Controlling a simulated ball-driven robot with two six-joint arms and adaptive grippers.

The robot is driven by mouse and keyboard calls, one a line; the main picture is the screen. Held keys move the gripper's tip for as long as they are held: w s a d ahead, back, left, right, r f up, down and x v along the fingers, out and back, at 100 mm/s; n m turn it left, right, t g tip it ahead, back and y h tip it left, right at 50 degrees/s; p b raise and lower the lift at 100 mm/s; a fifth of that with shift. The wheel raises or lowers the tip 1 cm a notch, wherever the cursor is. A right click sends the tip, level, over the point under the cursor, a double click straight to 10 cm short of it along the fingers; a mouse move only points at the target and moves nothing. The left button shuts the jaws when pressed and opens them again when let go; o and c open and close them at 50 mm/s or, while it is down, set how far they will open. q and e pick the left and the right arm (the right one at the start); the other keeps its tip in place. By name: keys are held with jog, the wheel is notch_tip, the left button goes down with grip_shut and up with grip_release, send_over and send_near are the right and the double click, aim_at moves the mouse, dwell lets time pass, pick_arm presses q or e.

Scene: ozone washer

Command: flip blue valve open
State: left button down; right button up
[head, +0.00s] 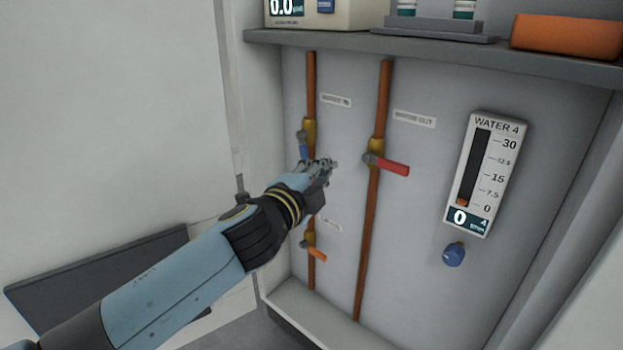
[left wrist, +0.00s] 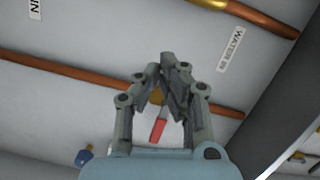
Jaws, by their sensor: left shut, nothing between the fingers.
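The blue valve handle (head: 303,152) hangs down along the left copper pipe (head: 311,85), just below a brass valve body (head: 309,128). Its lower part is hidden behind my left gripper. My left gripper (head: 328,166) is shut and empty, close beside and just below the blue handle. I cannot tell whether it touches the handle. In the left wrist view the shut fingers (left wrist: 168,68) show with no blue handle between them. My right gripper is not in view.
A red-handled valve (head: 392,167) is on the right pipe. An orange-handled valve (head: 317,254) sits lower on the left pipe. The water meter (head: 485,172) reads 0, with a blue knob (head: 454,254) below it. A shelf (head: 440,57) overhangs the panel.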

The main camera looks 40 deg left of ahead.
aim_at(304, 151)
pick_arm(q)
jog(key=w, duration=0.4)
jog(key=shift+a+f, duration=0.1)
jog(key=shift+a, duration=0.2)
jog(key=a, duration=0.1)
jog(key=a+f+b, duration=0.1)
jog(key=a, duration=0.1)
jog(key=shift+a+f, duration=0.1)
jog(key=shift+f, duration=0.05)
jog(key=shift+a, duration=0.35)
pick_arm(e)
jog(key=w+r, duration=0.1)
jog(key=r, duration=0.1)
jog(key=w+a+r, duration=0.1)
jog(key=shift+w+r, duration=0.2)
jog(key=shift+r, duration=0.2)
pick_arm(q)
jog(key=shift+b, duration=0.4)
